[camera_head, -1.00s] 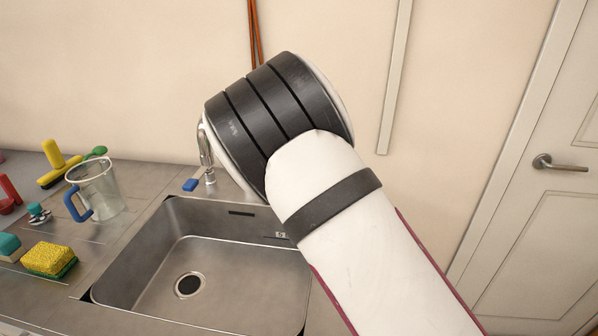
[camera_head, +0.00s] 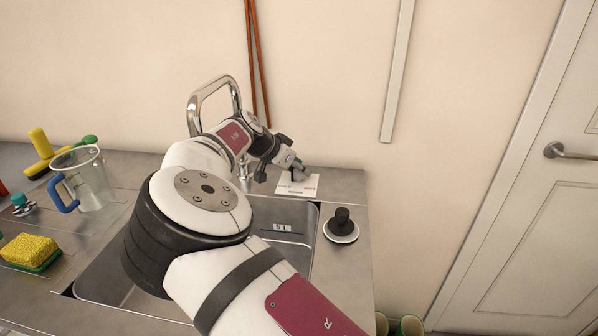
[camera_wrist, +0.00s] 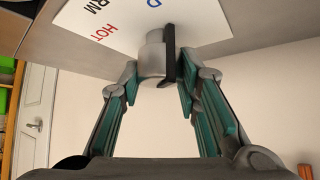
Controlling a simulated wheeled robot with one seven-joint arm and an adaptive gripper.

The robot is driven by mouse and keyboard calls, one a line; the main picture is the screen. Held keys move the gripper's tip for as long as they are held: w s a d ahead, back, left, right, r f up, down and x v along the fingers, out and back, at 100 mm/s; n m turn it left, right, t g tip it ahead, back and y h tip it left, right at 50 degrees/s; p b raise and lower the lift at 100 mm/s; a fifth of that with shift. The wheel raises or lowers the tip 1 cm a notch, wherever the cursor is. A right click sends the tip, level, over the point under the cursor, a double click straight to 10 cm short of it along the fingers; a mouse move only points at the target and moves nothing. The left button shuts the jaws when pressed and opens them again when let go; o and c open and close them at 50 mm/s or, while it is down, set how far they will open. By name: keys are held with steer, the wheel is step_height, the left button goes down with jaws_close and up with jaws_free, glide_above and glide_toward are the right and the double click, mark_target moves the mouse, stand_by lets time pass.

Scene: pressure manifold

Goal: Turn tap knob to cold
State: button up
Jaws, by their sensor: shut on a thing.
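The tap knob (camera_wrist: 152,60) is a grey cylinder with a dark bar (camera_wrist: 169,55) on one side, seen in the wrist view. My gripper (camera_wrist: 160,86) is closed around it, with a teal-padded finger on each side. A white label plate (camera_wrist: 115,22) behind the knob shows red "HOT", part of a black word and a blue letter. In the head view my gripper (camera_head: 296,166) is over the plate (camera_head: 299,187), right of the chrome tap (camera_head: 205,91). It hides most of the knob there. I cannot tell which word the bar points to.
The steel sink (camera_head: 110,278) lies below my arm. A black knob on a white disc (camera_head: 341,226) is on the counter at right. At left are a clear jug (camera_head: 88,180), a yellow sponge (camera_head: 30,250) and a yellow brush (camera_head: 42,150). A door stands at far right.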

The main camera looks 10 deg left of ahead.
steer(key=shift+s+f, duration=0.1)
steer(key=shift+f, duration=0.1)
stand_by(0.3)
steer(key=o, duration=1.2)
steer(key=shift+c, duration=0.2)
steer(key=shift+r, duration=0.1)
step_height(320, 180, up, 10)
steer(key=shift+f, duration=0.2)
steer(key=shift+r, duration=0.15)
